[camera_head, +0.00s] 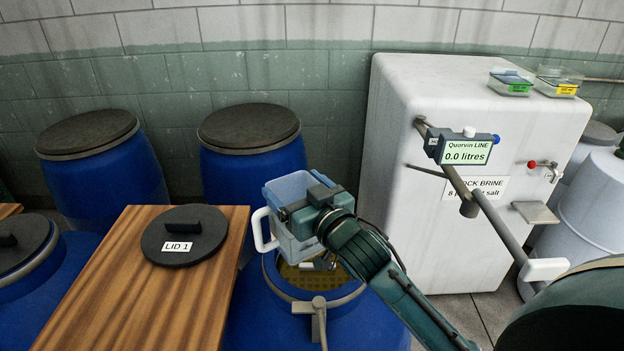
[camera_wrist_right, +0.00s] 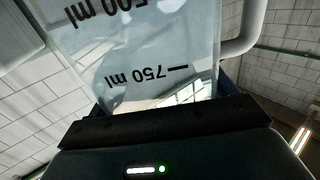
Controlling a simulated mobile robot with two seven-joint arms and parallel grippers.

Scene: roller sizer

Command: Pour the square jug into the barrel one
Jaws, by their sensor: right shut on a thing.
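The square jug (camera_head: 289,188) is pale blue and see-through, with a white handle (camera_head: 262,232) on its left. My right gripper (camera_head: 312,213) is shut on it from the right and holds it above the open barrel (camera_head: 255,312). The jug looks close to upright, perhaps slightly tilted; I cannot tell how full it is. In the right wrist view the jug (camera_wrist_right: 150,50) shows 500 ml and 750 ml marks, upside down. Yellowish contents or mesh (camera_head: 294,276) show inside the barrel. A dark lid marked LID 1 (camera_head: 195,225) lies beside it. My left gripper is not in view.
The wooden board (camera_head: 120,300) under the lid lies left of the barrel. Closed blue barrels (camera_head: 250,175) stand behind. A white brine tank (camera_head: 420,220) with a display reading 0.0 litres (camera_head: 466,152) stands right. A metal clamp or tap (camera_head: 317,308) sits on the barrel's front rim.

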